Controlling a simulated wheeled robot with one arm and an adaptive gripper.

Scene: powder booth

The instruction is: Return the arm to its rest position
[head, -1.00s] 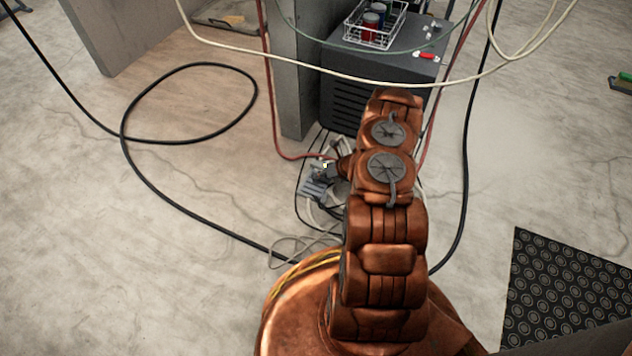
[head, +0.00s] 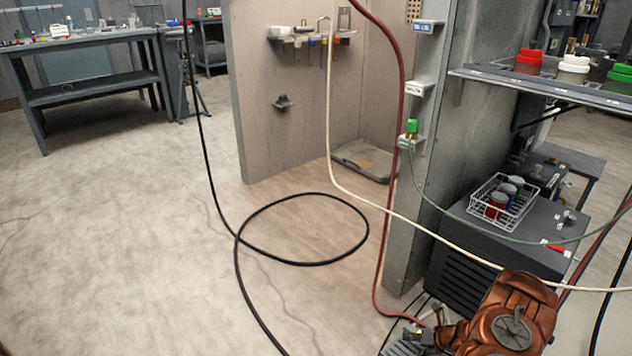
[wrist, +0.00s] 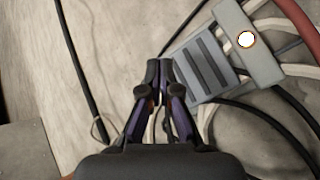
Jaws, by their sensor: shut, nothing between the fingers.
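My copper-coloured arm (head: 508,318) shows at the lower right of the head view, in front of the dark cabinet. My gripper (wrist: 159,68) points down toward the floor in the wrist view. Its two dark fingers meet at the tips, shut with nothing between them. A grey slotted block (wrist: 205,68) with a lit round spot lies just right of the fingertips, apart from or touching them, I cannot tell which. The same block (head: 408,345) shows at the bottom edge of the head view, partly cut off.
Cables lie around the block. A black hose (head: 290,262) loops on the floor; a cream hose (head: 440,228) and a red hose (head: 402,120) hang across. A dark cabinet (head: 455,290) carries a wire basket (head: 474,205) of cans.

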